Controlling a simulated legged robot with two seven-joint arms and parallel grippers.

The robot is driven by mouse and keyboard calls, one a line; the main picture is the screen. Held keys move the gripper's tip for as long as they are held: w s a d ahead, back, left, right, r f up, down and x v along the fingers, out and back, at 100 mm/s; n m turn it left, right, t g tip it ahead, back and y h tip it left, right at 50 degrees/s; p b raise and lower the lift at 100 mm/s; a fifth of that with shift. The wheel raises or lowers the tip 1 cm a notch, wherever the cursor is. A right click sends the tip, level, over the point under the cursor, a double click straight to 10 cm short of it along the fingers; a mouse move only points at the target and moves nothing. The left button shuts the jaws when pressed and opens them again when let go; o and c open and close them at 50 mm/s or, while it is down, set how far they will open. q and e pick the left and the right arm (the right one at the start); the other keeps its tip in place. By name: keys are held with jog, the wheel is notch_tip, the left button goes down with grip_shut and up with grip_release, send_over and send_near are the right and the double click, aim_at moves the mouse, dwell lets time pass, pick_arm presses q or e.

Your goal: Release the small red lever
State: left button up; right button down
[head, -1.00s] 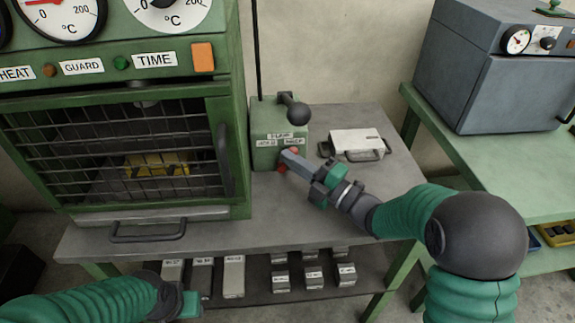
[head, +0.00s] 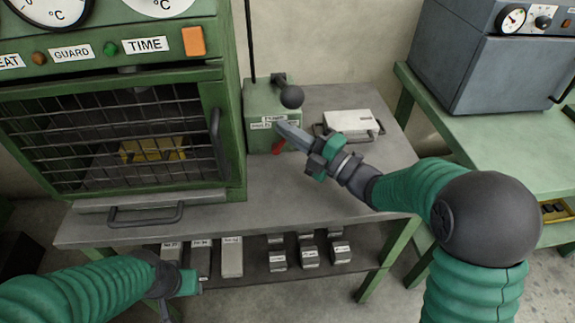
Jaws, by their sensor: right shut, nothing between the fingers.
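The small red lever (head: 279,147) sticks out low on the front of a green box (head: 258,138) with white labels. It slants down to the left. My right gripper (head: 281,127) is shut and empty, its tips just above the lever in the picture and in front of the box's labels. I cannot tell whether the tips touch the lever or the box. My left gripper (head: 190,284) is at the lower left, in front of the lower shelf; its fingers are hardly visible.
A green oven (head: 226,120) with a caged front stands left of the box. A black ball-ended handle (head: 291,97) tops the box. A white-lidded item (head: 348,122) lies right of it on the grey table (head: 220,215). The lower shelf holds several grey blocks (head: 232,257).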

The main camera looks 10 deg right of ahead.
jog(key=s+a+r+b, duration=0.1)
jog(key=s+a+b, duration=0.1)
jog(key=s+b, duration=0.9)
jog(key=s, duration=0.4)
jog(key=shift+s, duration=0.15)
jog(key=shift+d, duration=0.1)
